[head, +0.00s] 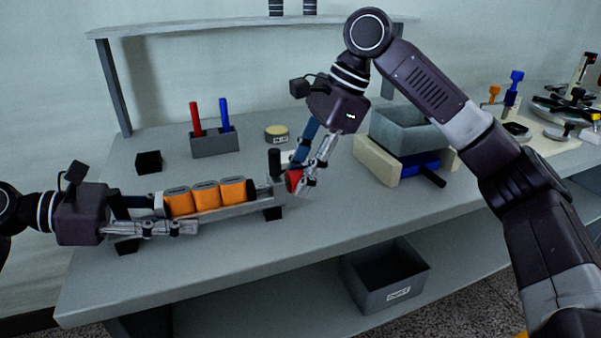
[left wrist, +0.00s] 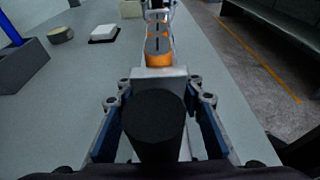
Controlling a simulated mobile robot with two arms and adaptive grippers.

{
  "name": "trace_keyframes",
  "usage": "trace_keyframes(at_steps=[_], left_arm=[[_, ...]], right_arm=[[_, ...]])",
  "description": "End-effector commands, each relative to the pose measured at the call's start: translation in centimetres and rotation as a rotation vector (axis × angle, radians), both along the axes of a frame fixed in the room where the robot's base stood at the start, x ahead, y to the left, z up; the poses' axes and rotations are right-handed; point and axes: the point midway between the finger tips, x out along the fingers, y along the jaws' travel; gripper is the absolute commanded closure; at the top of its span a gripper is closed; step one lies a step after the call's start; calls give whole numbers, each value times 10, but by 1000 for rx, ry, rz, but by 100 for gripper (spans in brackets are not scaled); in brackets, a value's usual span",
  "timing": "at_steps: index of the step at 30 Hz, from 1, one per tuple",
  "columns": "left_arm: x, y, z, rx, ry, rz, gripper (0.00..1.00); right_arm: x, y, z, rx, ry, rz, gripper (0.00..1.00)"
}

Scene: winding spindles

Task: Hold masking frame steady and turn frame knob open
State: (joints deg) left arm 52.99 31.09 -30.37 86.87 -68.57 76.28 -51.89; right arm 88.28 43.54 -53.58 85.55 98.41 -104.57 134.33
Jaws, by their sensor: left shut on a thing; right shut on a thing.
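The masking frame (head: 230,211) is a long grey metal frame on the table, holding orange spools (head: 205,194) in a row. A black upright handle (head: 275,162) stands near its right end. The red frame knob (head: 294,180) is at that right end. My left gripper (head: 172,214) is shut on the frame's left end. In the left wrist view its fingers (left wrist: 160,118) flank a black cylindrical handle (left wrist: 155,118), with the grey frame and orange spools beyond. My right gripper (head: 301,182) comes down from above and is shut on the red knob, partly hiding it.
A grey holder (head: 215,144) with a red and a blue rod stands behind the frame, near a black block (head: 148,162) and a round tan roll (head: 276,133). A grey bin (head: 405,129) stands to the right. Table in front of the frame is clear.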

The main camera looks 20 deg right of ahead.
Motion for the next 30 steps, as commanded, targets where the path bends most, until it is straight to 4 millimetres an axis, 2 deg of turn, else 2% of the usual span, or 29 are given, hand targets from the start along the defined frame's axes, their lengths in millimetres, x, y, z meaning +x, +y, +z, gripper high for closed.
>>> trace_keyframes(at_steps=[11,30], left_arm=[[0,-1,0,0,1,1,79],[0,0,0,0,0,1,79]], right_arm=[[-5,0,-4,-2,-186,4,95],[-12,-1,-11,-2,-748,1,95]])
